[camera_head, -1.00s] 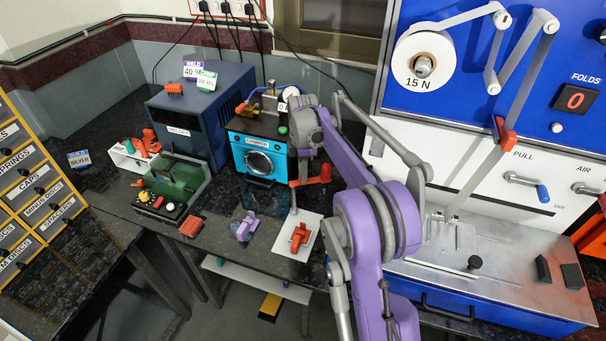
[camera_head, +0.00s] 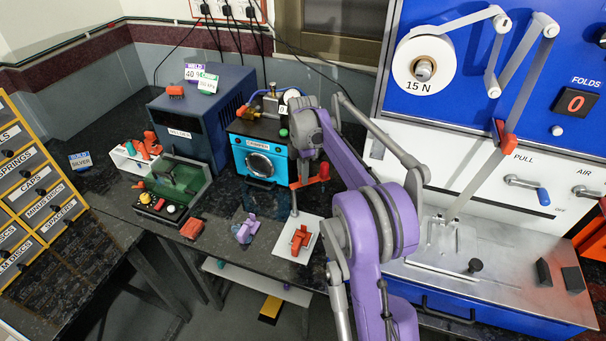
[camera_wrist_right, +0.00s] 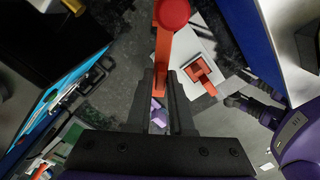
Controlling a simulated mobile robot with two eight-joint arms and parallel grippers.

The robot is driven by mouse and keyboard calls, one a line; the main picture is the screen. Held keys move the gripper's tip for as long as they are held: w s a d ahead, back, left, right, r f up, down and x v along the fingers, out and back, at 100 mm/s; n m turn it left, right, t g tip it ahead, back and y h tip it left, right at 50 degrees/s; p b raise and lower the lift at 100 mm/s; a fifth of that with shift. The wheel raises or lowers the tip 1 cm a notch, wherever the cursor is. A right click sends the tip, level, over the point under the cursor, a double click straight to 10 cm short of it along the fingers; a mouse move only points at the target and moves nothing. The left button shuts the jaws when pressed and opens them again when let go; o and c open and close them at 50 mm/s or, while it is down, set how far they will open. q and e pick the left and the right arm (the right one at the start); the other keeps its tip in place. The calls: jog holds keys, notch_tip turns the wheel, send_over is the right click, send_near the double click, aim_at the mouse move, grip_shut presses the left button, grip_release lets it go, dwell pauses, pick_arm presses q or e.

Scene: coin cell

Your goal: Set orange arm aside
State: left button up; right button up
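The orange arm (camera_wrist_right: 164,62) is a flat orange bar with a round red knob (camera_wrist_right: 172,14) at its far end. In the head view the orange arm (camera_head: 304,183) hangs in front of the blue crimper (camera_head: 258,155), with the red knob upright at its right end. My right gripper (camera_wrist_right: 161,84) has its dark fingers close against both sides of the bar's near end and looks shut on it. In the head view my purple forearm and wrist hide most of this gripper.
A white tile (camera_head: 287,247) with an orange clamp piece (camera_head: 300,239) lies below the orange arm. A lilac piece (camera_head: 245,229) and a red block (camera_head: 192,229) lie to its left. A green fixture (camera_head: 182,178) stands farther left. A blue-and-white machine (camera_head: 470,130) fills the right.

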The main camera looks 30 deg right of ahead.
jog(key=o, duration=0.3)
notch_tip(320, 180, up, 11)
jog(key=shift+p, duration=0.4)
jog(key=shift+a, duration=0.1)
dwell(0.5)
